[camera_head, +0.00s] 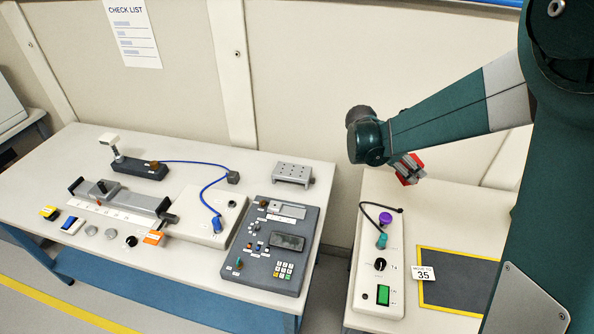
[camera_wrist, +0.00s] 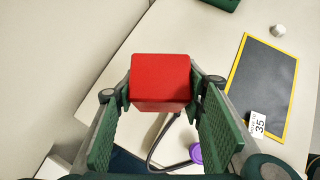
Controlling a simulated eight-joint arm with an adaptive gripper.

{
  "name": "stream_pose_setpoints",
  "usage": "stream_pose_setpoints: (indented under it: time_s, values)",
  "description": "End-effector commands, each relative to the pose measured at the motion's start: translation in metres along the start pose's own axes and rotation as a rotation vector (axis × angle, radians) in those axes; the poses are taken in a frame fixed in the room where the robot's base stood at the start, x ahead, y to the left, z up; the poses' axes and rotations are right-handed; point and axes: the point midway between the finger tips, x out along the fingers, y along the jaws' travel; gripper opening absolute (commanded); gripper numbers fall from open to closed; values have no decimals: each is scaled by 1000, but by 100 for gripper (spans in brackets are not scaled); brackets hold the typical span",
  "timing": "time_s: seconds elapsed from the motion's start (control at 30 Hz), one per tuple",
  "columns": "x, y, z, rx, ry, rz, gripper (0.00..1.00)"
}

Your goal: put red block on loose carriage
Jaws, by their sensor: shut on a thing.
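The red block (camera_wrist: 160,82) is held between the two green fingers of my gripper (camera_wrist: 162,100) in the wrist view. In the head view the red block (camera_head: 408,176) shows partly at the end of my gripper (camera_head: 404,166), in the air above the back of the right table. A grey carriage with holes in its top (camera_head: 293,172) sits by itself at the back right of the left table, left of my gripper. Its top is bare. Another dark carriage (camera_head: 102,190) sits on a grey rail (camera_head: 140,201). I cannot tell by a label which is loose.
A grey control panel (camera_head: 270,245) lies in front of the holed carriage. A white box with a blue cable (camera_head: 205,215) is to its left. The right table holds a knob box (camera_head: 379,265) and a yellow-edged dark mat (camera_head: 460,281). A gap separates the tables.

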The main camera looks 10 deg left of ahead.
Motion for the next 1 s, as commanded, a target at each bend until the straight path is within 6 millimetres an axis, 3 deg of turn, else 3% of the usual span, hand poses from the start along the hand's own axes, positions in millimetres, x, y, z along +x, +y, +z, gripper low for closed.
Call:
stream_pose_setpoints:
  time_s: [0.1, 0.5, 0.8, 1.0]
  values:
    - [-23, 35, -20, -26, 0, 26, 23]
    - [-103, 133, -97, -108, -1, 107, 23]
    - [-171, 192, -167, -169, -2, 168, 23]
    - [-212, 219, -210, -203, -2, 201, 23]
